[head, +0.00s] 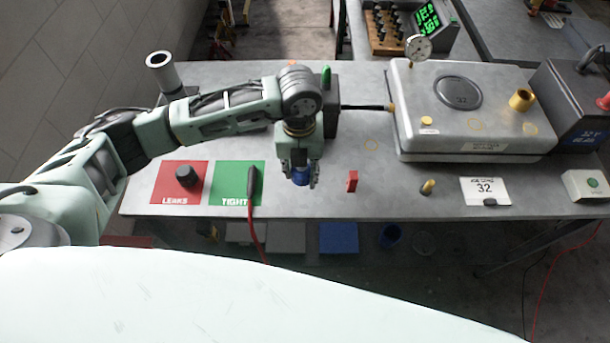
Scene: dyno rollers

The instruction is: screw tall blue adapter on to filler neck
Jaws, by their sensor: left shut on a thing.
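My left gripper (301,183) points down over the front middle of the grey table. It is shut on the blue adapter (301,175), and only part of its blue side shows between the fingers. I cannot tell whether the adapter touches the table. The grey metal tank (405,90) lies to the right. A gold, open-topped neck (521,100) stands on its right side, apart from the adapter; it looks like the filler neck. A smaller yellow fitting (427,121) is at the tank's front left. My right gripper is not in view.
A red LEAKS mat (163,187) with a black knob-like piece (187,176) and a green TIGHT mat (228,180) lie left of the gripper. A red block (352,181), a small brass fitting (428,187) and a card marked 32 (484,187) line the front. A gauge (418,47) rises behind the tank.

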